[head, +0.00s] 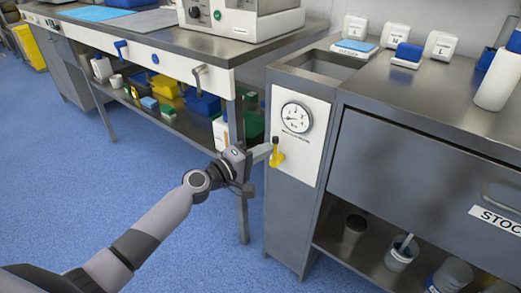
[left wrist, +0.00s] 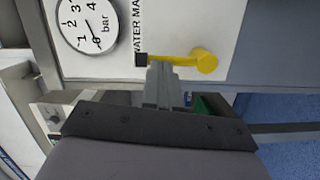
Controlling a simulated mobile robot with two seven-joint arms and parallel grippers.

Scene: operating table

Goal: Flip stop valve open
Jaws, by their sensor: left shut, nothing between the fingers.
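The stop valve's yellow lever (head: 277,158) sits on a white panel (head: 311,165) at the end of the grey cabinet. Its black tip points up, above the round pivot. In the left wrist view the lever (left wrist: 178,59) runs sideways, with the pivot (left wrist: 205,61) at its right and the black tip (left wrist: 141,59) at its left. My left gripper (head: 268,150) is shut and empty, with its fingertips (left wrist: 160,68) right beside the lever's middle. I cannot tell whether they touch it. My right gripper is out of view.
A pressure gauge (head: 296,117) in bar is above the lever. A bench (head: 170,42) with blue and grey taps stands to the left, and its leg (head: 241,190) is close behind my arm. A drawer labelled STOCK (head: 430,170) is at right. Blue floor (head: 60,180) is clear.

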